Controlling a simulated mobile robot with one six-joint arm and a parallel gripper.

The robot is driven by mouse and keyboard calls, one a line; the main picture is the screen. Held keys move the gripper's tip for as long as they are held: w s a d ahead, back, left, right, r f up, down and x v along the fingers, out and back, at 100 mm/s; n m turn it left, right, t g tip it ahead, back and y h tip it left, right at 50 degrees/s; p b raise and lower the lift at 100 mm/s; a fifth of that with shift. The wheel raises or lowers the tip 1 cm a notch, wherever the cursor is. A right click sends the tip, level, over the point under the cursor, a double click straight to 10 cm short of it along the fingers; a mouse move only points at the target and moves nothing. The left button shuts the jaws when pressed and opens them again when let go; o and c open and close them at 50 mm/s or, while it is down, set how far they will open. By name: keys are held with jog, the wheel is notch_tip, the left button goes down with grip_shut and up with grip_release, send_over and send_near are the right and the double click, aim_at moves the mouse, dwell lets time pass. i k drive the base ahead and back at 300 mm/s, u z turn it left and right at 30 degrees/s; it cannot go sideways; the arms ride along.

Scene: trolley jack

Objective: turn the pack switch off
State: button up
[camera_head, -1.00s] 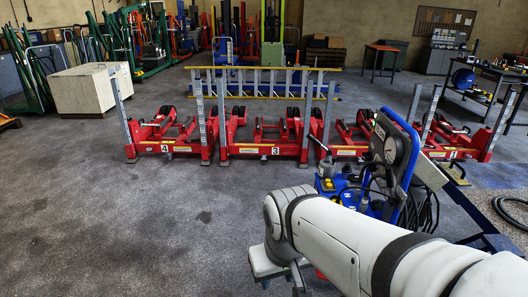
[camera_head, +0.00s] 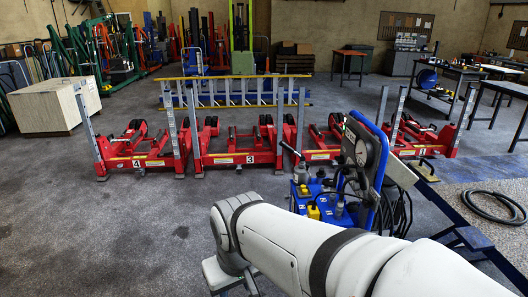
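A blue hydraulic power pack (camera_head: 325,203) stands right of centre, beyond my arm. An upright blue-edged panel (camera_head: 364,150) with a grey face and a round gauge rises at its right side. Dark hoses and cables hang around it. A small yellow part sits low on the pack's front. I cannot make out which part is the pack switch, or its position. My white arm crosses the lower right of the picture and bends down at bottom centre, in front of the pack. My gripper is out of view below the picture's edge.
Red trolley jacks, with numbers such as 3 and 4, stand in a row behind the pack (camera_head: 240,155). A yellow ladder (camera_head: 238,90) lies behind them. A coiled hose (camera_head: 494,207) lies at right, near a blue floor beam (camera_head: 468,235).

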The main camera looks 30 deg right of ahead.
aim_at(339, 160)
jog(key=z, duration=0.65)
jog(key=i, duration=1.85)
jog(key=z, duration=0.35)
